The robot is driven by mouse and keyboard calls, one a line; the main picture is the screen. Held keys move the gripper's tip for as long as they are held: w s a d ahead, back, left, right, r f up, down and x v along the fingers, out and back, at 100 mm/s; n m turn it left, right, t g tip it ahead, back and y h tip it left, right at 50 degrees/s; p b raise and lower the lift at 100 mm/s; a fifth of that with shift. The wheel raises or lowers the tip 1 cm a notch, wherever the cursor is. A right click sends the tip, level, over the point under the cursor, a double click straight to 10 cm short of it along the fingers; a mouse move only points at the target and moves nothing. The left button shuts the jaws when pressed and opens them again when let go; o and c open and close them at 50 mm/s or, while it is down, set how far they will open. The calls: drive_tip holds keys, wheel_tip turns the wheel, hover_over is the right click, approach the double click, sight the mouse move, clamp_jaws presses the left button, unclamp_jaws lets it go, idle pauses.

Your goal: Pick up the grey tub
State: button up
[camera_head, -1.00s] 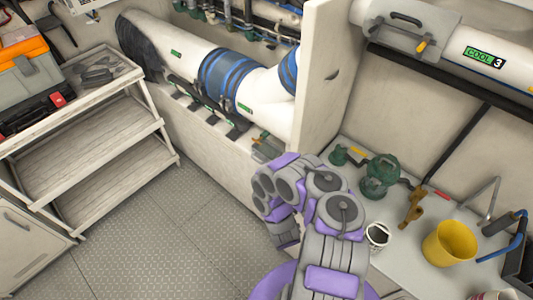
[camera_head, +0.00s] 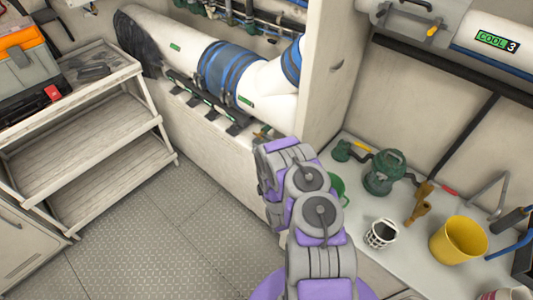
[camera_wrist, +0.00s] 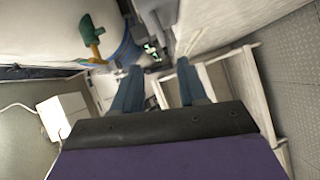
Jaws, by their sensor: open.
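No thing in view is plainly a grey tub. A small pale container (camera_head: 381,233) with slotted sides and a dark inside stands on the white counter, right of my arm in the head view. I cannot tell whether it is the tub. A greyish shape (camera_head: 406,295) is cut off at the bottom edge. In the wrist view my gripper (camera_wrist: 159,82) has its two blue fingers apart, with nothing seen held between them. My gripper's fingers do not show in the head view, where only my arm's links show.
The counter (camera_head: 357,221) holds a yellow bucket (camera_head: 459,240), a green pump-like fitting (camera_head: 384,172), a brass fitting (camera_head: 420,204) and a partly hidden green mug (camera_head: 337,188). The metal floor (camera_head: 160,240) between is clear.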

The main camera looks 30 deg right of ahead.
drive_tip(key=b+x, duration=0.3)
drive_tip(key=x, duration=0.7)
drive_tip(key=shift+w+f, duration=0.3)
drive_tip(key=shift+f, duration=0.05)
clamp_jaws()
idle(1.2)
